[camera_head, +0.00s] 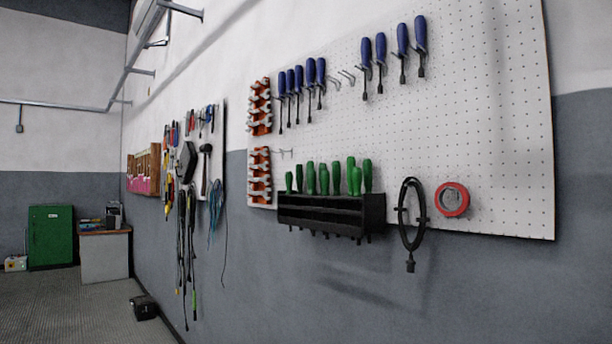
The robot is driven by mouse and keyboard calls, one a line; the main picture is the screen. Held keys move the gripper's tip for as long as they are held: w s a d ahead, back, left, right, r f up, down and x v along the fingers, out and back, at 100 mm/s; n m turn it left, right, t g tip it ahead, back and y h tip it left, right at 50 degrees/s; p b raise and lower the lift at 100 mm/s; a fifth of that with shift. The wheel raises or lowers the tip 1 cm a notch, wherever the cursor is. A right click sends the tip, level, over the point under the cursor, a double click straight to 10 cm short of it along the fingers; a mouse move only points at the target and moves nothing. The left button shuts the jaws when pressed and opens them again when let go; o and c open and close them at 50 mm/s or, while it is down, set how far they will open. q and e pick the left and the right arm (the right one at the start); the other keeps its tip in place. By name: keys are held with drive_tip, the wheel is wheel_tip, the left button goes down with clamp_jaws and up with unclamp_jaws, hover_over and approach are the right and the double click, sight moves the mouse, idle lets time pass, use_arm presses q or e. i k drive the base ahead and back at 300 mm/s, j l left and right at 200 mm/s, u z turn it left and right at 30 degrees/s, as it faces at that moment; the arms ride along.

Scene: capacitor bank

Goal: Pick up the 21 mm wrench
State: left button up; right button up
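I cannot make out a 21 mm wrench in the head view. A large white pegboard (480,110) hangs on the wall at the right with hand tools on it. Two orange racks (260,107) and (260,177) sit at its left edge, and what they hold is too small to tell. Blue-handled screwdrivers (381,48) hang in the upper part. Green-handled tools (324,179) stand in a black holder (320,211). Neither of my grippers is in view.
A black ring-shaped tool (411,214) and a red tape roll (452,199) hang at the lower right. A farther board holds tools and hanging cables (186,240). A green cabinet (50,237), a small desk (104,256) and a dark floor object (144,307) stand at left. Floor (70,310) is open.

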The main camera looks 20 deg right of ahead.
sight(265, 178)
drive_tip(key=i+j+z, duration=0.1)
drive_tip(key=z, duration=0.25)
drive_tip(key=i+j+z, duration=0.15)
drive_tip(key=i+z, duration=0.2)
drive_tip(key=i+j+z, duration=0.15)
drive_tip(key=z, duration=0.2)
drive_tip(key=i+j+z, duration=0.25)
drive_tip(key=j, duration=0.35)
drive_tip(key=i+j+z, duration=0.1)
drive_tip(key=i+j, duration=0.35)
drive_tip(key=j, duration=0.2)
drive_tip(key=i+j, duration=0.15)
drive_tip(key=j, duration=0.2)
drive_tip(key=i+j, duration=0.2)
drive_tip(key=j, duration=0.2)
drive_tip(key=i+j+z, duration=0.1)
drive_tip(key=j, duration=0.25)
drive_tip(key=i+j, duration=0.25)
drive_tip(key=j, duration=0.15)
